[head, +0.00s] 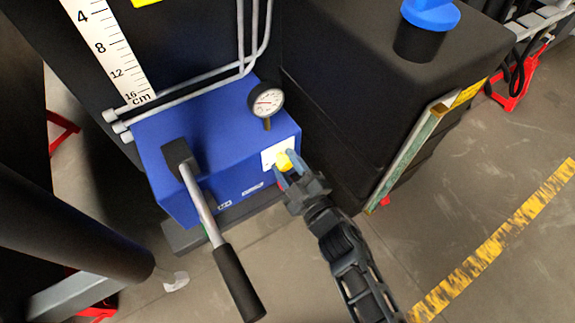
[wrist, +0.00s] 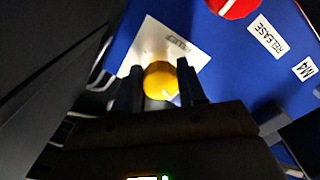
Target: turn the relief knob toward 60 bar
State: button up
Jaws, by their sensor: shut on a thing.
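The relief knob (head: 284,161) is yellow and round, on a white plate on the front right of the blue pump block (head: 215,125). It also shows in the wrist view (wrist: 160,80), with a short white mark at its lower right. My gripper (head: 284,169) reaches it from the lower right. Its two fingers are shut on the knob, one on each side, as the wrist view shows (wrist: 162,88). A round pressure gauge (head: 266,99) with a white face stands on top of the block. Its reading is too small to tell.
A lever with a black grip (head: 239,283) sticks out from the block, left of my gripper. A red knob (wrist: 232,6) sits beside the RELEASE label (wrist: 267,37). A black tank (head: 370,90) stands at the right. Grey pipes (head: 190,88) run behind the block. Floor at the lower right is clear.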

jog(key=shift+n, duration=0.5)
jog(key=o, duration=1)
jog(key=shift+o, duration=0.2)
jog(key=v, duration=0.7)
jog(key=shift+s+d+p, duration=0.2)
jog(key=shift+s+p, duration=0.15)
jog(key=shift+p, duration=0.1)
